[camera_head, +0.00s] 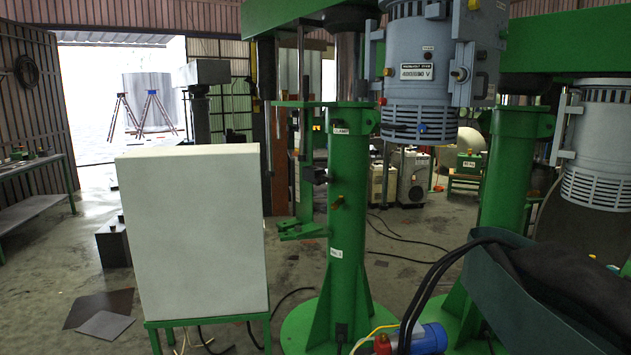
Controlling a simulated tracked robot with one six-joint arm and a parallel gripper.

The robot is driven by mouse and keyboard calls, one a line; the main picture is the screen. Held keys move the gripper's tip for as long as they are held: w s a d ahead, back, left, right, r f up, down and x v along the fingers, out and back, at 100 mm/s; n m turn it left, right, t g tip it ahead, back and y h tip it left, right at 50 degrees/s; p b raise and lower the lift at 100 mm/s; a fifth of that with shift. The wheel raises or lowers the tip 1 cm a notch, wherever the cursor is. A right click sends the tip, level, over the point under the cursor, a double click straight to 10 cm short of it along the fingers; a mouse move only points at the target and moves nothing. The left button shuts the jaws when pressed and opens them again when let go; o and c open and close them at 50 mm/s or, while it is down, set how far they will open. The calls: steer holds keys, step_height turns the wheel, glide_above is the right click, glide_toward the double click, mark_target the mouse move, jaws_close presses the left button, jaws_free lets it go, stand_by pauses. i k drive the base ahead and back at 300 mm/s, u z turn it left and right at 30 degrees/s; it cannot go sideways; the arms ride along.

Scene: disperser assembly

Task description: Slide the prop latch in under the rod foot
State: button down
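A green disperser column (348,235) stands right of centre on a round green base. On its left side a thin grey rod (290,165) hangs down beside a green upright bar. Below the rod a small flat green ledge (302,230) juts out to the left from the column; it may be the prop latch, but it is too small to tell. I cannot make out clearly whether the rod's lower end touches anything. My gripper is not in view.
A large pale cabinet (195,235) on a green stand is at the left front. A grey motor (425,75) hangs beside the column's top. A second green column (505,170) stands to the right. Cables cross the floor, and a blue motor (428,338) lies at the bottom.

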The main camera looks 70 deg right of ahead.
mark_target(321, 177)
steer(key=i, duration=0.85)
steer(key=z, duration=2)
steer(key=i, duration=1.8)
steer(key=z, duration=0.05)
